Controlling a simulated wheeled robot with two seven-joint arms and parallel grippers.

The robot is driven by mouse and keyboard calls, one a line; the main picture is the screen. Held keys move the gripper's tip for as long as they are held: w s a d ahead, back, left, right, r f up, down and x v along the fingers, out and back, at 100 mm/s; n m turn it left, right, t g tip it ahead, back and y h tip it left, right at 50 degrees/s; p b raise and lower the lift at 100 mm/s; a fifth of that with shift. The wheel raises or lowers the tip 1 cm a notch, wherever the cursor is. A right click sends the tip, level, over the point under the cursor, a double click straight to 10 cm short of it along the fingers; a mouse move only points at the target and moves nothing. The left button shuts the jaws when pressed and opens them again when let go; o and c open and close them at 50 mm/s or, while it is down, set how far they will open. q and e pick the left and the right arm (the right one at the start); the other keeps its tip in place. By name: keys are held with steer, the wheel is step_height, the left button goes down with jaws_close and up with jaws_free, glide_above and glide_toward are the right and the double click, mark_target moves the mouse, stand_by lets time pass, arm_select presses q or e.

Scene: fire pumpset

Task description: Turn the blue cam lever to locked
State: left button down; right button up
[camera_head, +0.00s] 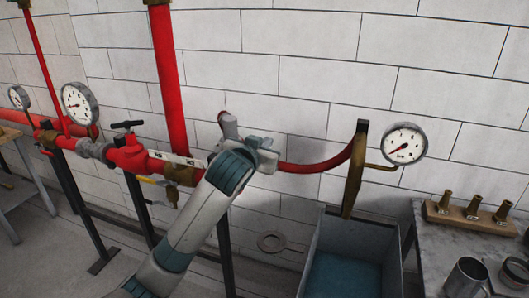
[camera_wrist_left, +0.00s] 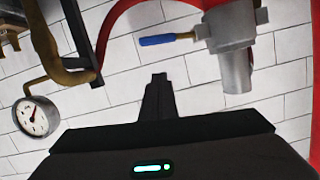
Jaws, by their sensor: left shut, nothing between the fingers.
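The blue cam lever (camera_wrist_left: 165,39) sticks out to the left from a grey metal coupling (camera_wrist_left: 235,45) in the left wrist view. A short brass-coloured piece joins the two. My left gripper (camera_wrist_left: 159,80) is shut and empty, with its fingertips just below the lever in that picture and a visible gap between them. In the head view my left arm reaches up from the bottom to the red pipework. There my arm covers part of the pipework, and I cannot make out the blue lever or the fingertips. My right gripper is in neither view.
A red hose (camera_head: 315,167) runs right to a brass fitting (camera_head: 355,170) with a gauge (camera_head: 405,144). A grey bin (camera_head: 385,238) stands below. A bench (camera_head: 440,235) at right holds brass nozzles (camera_head: 472,207) and a metal cup (camera_head: 465,277). Red pipes with gauges (camera_head: 79,104) fill the left.

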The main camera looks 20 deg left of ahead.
arm_select(q)
steer(key=f, duration=0.2)
steer(key=f+p, duration=0.1)
steer(key=f, duration=0.1)
steer(key=shift+w+a, duration=0.1)
steer(key=shift+a, duration=0.1)
stand_by(0.3)
steer(key=shift+f, duration=0.15)
steer(key=a+f+m+t+y+p, duration=0.1)
steer(key=a+f+m+t+y, duration=0.1)
steer(key=f+m, duration=0.6)
steer(key=shift+a+m+y, duration=0.7)
steer(key=shift+m+y, duration=0.1)
steer(key=shift+m, duration=1.4)
steer(key=shift+w+p, duration=0.1)
steer(key=shift+p, duration=0.2)
